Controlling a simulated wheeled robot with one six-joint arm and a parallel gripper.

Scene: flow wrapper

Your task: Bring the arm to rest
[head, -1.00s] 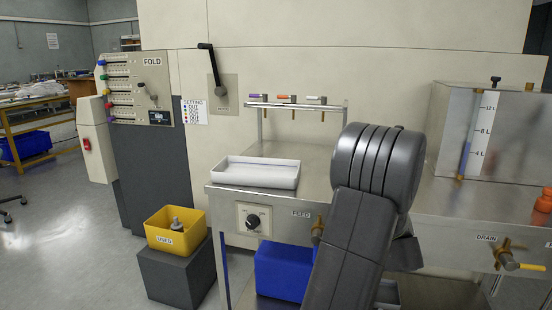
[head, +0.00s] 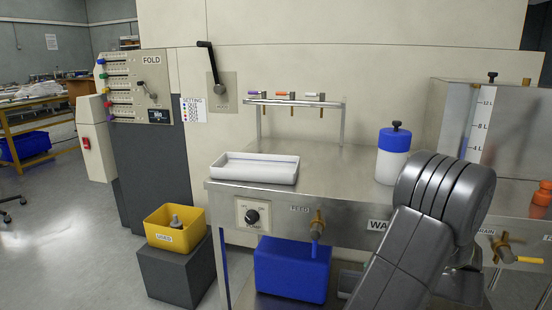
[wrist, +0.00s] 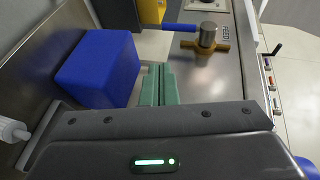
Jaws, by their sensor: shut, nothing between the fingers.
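My arm (head: 425,220) rises from the bottom of the head view, right of the middle, in front of the steel bench. Its rounded grey joint overlaps the bench's right part. The fingers of my gripper are hidden in the head view. In the wrist view my gripper (wrist: 157,86) shows two green fingers side by side, shut and empty. They point toward the space beside a blue bin (wrist: 98,68), under the bench front. A brass valve (wrist: 207,40) with a blue handle is ahead and to the right of the fingers, apart from them.
The bench carries a white tray (head: 255,168), a blue-capped bottle (head: 392,160) and a tap rack (head: 293,102). A steel tank (head: 462,115) stands at the right. A yellow bin (head: 174,229) sits on a dark block at the left.

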